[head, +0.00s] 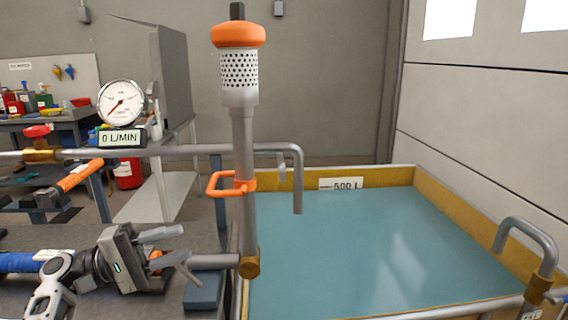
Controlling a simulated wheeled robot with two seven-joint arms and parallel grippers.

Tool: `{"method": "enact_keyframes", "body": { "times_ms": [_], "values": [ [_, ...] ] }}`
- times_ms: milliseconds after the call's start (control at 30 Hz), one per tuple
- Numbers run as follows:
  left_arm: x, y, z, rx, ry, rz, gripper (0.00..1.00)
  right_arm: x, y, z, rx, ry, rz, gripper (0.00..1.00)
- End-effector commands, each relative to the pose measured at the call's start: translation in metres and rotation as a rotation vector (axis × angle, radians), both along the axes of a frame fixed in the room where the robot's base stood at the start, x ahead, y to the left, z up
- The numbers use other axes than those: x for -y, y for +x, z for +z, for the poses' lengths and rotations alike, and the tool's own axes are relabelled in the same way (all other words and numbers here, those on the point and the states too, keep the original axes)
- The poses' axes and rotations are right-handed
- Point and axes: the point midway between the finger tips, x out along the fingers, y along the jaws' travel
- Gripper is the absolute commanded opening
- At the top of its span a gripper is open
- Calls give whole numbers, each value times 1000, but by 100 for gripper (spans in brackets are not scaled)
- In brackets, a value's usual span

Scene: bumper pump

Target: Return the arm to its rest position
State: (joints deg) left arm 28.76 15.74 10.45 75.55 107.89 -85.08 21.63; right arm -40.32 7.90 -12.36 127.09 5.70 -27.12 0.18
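My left gripper (190,257) is at the lower left, its arm coming in from the left above the grey bench. Its two fingers are spread apart and point right, with nothing seen held between them. A small orange part shows behind the fingers; I cannot tell what it belongs to. The upright pump pipe (243,150) stands just right of the fingertips, with an orange-capped perforated head (239,68) and an orange loop handle (230,184). The fingers appear apart from the pipe. My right gripper is not in view.
A tank (350,245) of blue-green water with yellow walls fills the right, marked 500 L. A round gauge (121,102) stands above a display (121,138) reading 0 L/MIN. A bent pipe (530,240) stands far right.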

Motion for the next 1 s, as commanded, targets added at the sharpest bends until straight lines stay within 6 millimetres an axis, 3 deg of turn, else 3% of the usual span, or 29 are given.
{"method": "enact_keyframes", "body": {
  "times_ms": [167, 267, 400, 500, 600, 733, 833, 1000],
  "values": [
    [21, -8, -67, -61, 195, 99, 35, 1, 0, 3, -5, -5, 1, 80],
    [32, -22, -119, -81, 361, 171, 35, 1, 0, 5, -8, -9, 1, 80],
    [44, -69, -205, -35, 720, 285, 35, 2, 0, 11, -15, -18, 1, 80],
    [47, -114, -244, 85, 982, 343, 35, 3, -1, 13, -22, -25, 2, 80],
    [49, -157, -254, 253, 1196, 378, 35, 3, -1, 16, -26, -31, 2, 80],
    [55, -198, -240, 472, 1382, 405, 35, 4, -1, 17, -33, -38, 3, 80],
    [59, -216, -225, 595, 1460, 417, 35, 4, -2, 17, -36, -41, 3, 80],
    [62, -226, -213, 684, 1508, 426, 35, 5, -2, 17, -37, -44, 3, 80]
  ]
}}
